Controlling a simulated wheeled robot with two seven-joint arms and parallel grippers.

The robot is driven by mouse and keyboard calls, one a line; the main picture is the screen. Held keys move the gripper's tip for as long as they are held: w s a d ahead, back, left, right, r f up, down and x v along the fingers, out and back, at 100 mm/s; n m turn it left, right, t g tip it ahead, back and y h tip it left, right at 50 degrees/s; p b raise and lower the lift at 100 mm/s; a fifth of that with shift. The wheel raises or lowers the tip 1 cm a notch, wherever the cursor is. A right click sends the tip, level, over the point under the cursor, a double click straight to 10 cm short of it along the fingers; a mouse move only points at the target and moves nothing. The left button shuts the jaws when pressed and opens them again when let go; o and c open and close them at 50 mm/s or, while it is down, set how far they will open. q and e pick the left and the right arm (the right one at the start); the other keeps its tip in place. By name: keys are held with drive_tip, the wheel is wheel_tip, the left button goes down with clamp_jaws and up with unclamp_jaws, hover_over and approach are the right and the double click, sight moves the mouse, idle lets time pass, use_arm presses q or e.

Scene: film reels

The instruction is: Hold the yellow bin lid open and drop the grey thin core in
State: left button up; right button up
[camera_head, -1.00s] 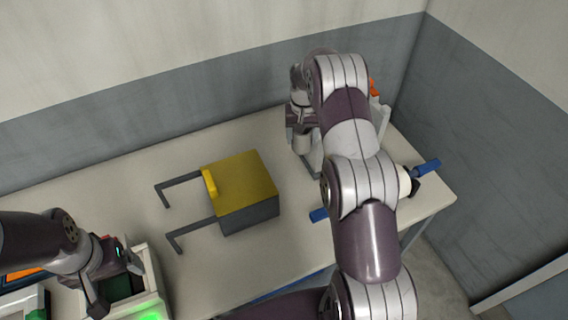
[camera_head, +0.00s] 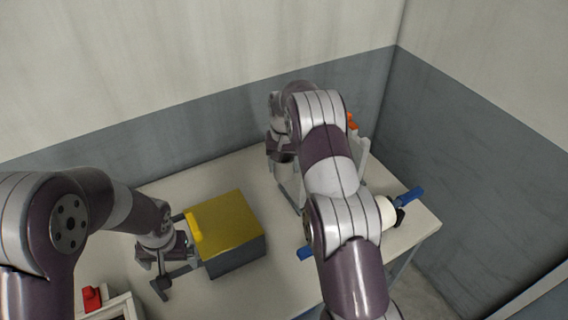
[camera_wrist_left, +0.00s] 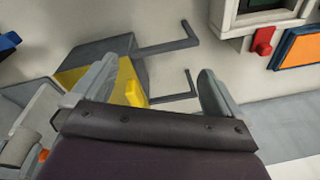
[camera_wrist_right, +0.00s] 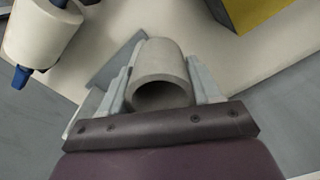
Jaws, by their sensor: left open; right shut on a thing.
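The bin (camera_head: 237,262) stands on the table with its yellow lid (camera_head: 230,217) lying flat and shut; a yellow tab (camera_head: 194,228) sits on the lid's left edge. My left gripper (camera_head: 165,262) is open and empty at the bin's left, by the dark bracket arms. In the left wrist view the tab (camera_wrist_left: 135,93) shows between the spread fingers (camera_wrist_left: 150,88), apart from them as far as I can tell. My right gripper (camera_wrist_right: 160,85) is shut on the grey thin core (camera_wrist_right: 160,70), whose hollow end faces the camera. In the head view the core is largely hidden.
A cream roll (camera_head: 387,211) on a blue bar lies to the right, partly behind my right arm. A grey stand (camera_head: 292,190) and an orange item (camera_head: 352,121) are near the right gripper. A pale device (camera_head: 115,305) with a red part (camera_head: 92,298) stands front left.

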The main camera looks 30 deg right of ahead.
use_arm(q)
drive_tip(key=n+t, duration=0.1)
drive_tip(key=t, duration=0.1)
approach(193, 224)
drive_tip(key=s+a+f, duration=0.1)
drive_tip(key=s+f, duration=0.1)
drive_tip(key=s, duration=0.2)
drive_tip(key=w+r+n+t, duration=0.1)
drive_tip(key=w+n, duration=0.2)
drive_tip(key=shift+h, duration=0.3)
drive_tip(key=x, duration=1.1)
drive_tip(key=shift+w+d+r, duration=0.1)
drive_tip(key=shift+w+d, duration=0.2)
drive_tip(key=shift+d, duration=0.05)
clamp_jaws()
drive_tip(key=shift+a, duration=0.1)
